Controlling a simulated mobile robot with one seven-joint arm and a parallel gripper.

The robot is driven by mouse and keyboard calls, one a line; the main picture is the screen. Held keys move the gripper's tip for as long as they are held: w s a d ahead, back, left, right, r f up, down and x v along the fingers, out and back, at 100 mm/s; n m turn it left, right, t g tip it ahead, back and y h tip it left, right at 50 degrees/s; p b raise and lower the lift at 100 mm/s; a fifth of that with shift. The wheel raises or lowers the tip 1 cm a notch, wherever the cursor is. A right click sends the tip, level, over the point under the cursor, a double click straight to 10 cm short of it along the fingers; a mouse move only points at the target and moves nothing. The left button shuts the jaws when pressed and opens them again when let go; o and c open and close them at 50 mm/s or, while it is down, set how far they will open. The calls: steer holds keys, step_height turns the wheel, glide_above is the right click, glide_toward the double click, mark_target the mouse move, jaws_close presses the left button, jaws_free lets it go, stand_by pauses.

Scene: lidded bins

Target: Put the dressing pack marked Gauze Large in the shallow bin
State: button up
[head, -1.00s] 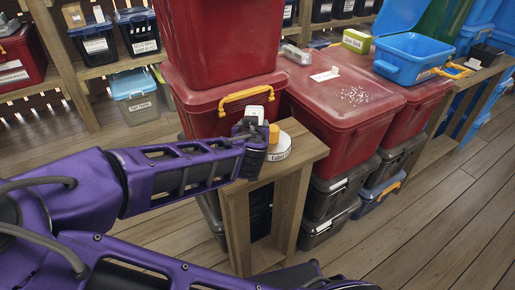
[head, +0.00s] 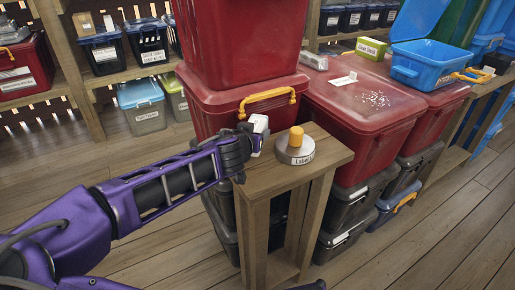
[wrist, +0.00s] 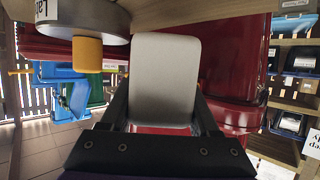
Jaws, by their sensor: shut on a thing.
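My gripper (head: 255,138) is shut on a pale grey-white pack (head: 259,123) with rounded corners, above the left edge of a wooden stand. In the wrist view the pack (wrist: 165,75) stands out between the two dark fingers. No writing on it can be read, so I cannot tell if it is the Gauze Large pack.
A round grey object (head: 295,151) with an orange knob sits on the wooden stand (head: 325,160), right of my gripper. Large red bins (head: 235,95) rise close behind. A green box (head: 371,46) lies on a red lid (head: 370,95). Floor is clear at lower right.

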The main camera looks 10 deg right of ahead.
steer(key=shift+f+b, duration=0.6)
steer(key=shift+f, duration=1.55)
steer(key=shift+f, duration=0.1)
steer(key=o, duration=1.1)
